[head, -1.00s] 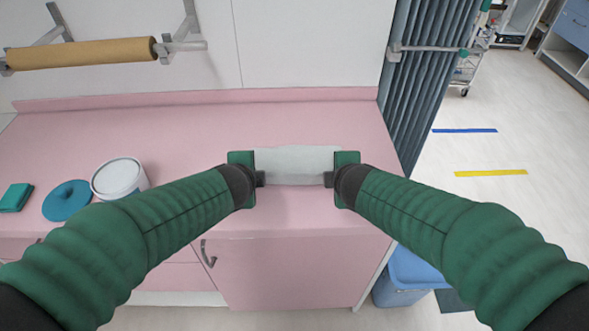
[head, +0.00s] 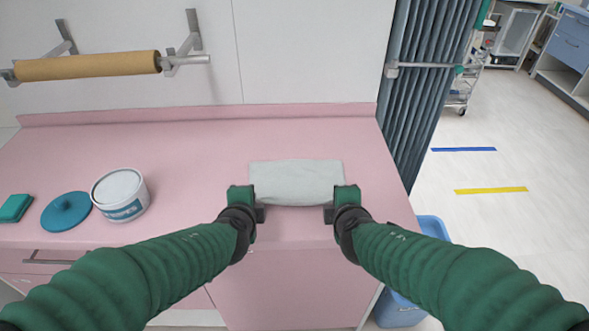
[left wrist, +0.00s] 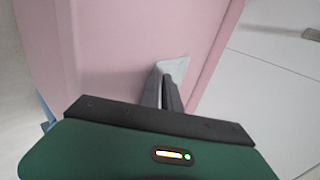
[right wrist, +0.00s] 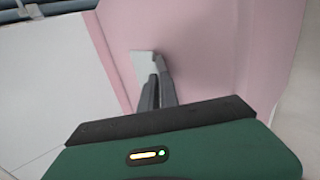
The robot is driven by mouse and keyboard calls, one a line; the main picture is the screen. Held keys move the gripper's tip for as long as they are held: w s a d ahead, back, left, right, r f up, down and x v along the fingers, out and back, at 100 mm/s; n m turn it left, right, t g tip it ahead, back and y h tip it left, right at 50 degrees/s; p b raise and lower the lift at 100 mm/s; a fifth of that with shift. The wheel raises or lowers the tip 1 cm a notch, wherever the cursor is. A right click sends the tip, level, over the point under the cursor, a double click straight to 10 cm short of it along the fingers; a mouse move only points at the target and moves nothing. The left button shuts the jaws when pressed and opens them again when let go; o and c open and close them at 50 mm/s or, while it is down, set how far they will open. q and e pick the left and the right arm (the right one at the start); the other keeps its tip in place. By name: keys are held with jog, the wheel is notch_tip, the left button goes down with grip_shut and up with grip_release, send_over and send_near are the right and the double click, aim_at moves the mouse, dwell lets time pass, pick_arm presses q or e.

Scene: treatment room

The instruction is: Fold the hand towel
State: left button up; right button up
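The hand towel (head: 296,181) is a pale grey-white, compact rectangle on the pink counter, near its front edge. My left gripper (head: 262,213) is at the towel's near left corner, and my right gripper (head: 328,213) is at its near right corner. In the left wrist view the narrow fingers (left wrist: 165,82) are close together, with a bit of the towel (left wrist: 177,67) at their tips. In the right wrist view the fingers (right wrist: 155,80) are also close together at the towel's edge (right wrist: 141,63). Both appear shut on the towel; the pinched corners are largely hidden.
On the left of the counter (head: 190,150) are a white tub (head: 120,190), a blue round lid (head: 66,211) and a green folded cloth (head: 15,208). A brown paper roll (head: 88,65) hangs on the wall. The counter behind the towel is clear. A blue bin (head: 432,228) stands at right.

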pick_arm(q)
jog(key=o, duration=0.7)
pick_arm(e)
jog(key=o, duration=0.7)
pick_arm(q)
jog(key=r, duration=0.2)
jog(key=shift+s+r, duration=0.3)
jog(key=shift+s, duration=0.1)
pick_arm(e)
jog(key=r, duration=0.2)
jog(key=shift+s+r, duration=0.3)
jog(key=shift+s, duration=0.1)
pick_arm(q)
jog(key=s+r, duration=0.5)
jog(key=r, duration=0.1)
jog(key=shift+s+r, duration=0.2)
jog(key=shift+r, duration=0.1)
pick_arm(e)
jog(key=s+r, duration=0.2)
jog(key=r, duration=0.1)
jog(key=s+r, duration=0.3)
jog(key=shift+s+r, duration=0.2)
jog(key=shift+r, duration=0.1)
pick_arm(q)
jog(key=shift+w, duration=0.1)
pick_arm(e)
jog(key=shift+w, duration=0.1)
